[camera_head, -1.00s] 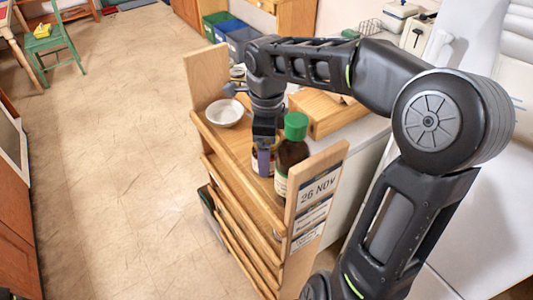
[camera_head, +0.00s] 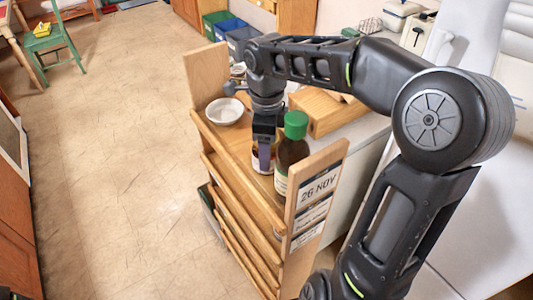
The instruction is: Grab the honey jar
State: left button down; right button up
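A small jar (camera_head: 256,163) with a dark body and a pale label stands on the top board of the wooden rack, left of a brown bottle. It is probably the honey jar, but its label cannot be read. My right gripper (camera_head: 264,152) points down at this jar from above, and its fingers cover part of it. A purplish patch shows at the fingers. Whether the fingers are closed on the jar cannot be seen. The jar appears to be standing on the board. My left gripper is not in view.
A brown bottle with a green cap (camera_head: 295,125) stands close on the right of the jar. A white bowl (camera_head: 224,112) sits further back on the wooden rack (camera_head: 229,143). A wooden box (camera_head: 322,112) is behind on the counter.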

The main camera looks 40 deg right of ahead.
grip_shut()
jog(key=shift+r, duration=0.1)
dwell(0.4)
jog(key=shift+r, duration=0.25)
notch_tip(320, 180, up, 4)
jog(key=shift+w+f+b, duration=0.1)
jog(key=shift+b, duration=0.3)
notch_tip(320, 180, up, 5)
jog(key=p, duration=0.3)
jog(key=shift+r+p, duration=0.35)
jog(key=shift+p, duration=0.05)
jog(key=shift+f, duration=0.1)
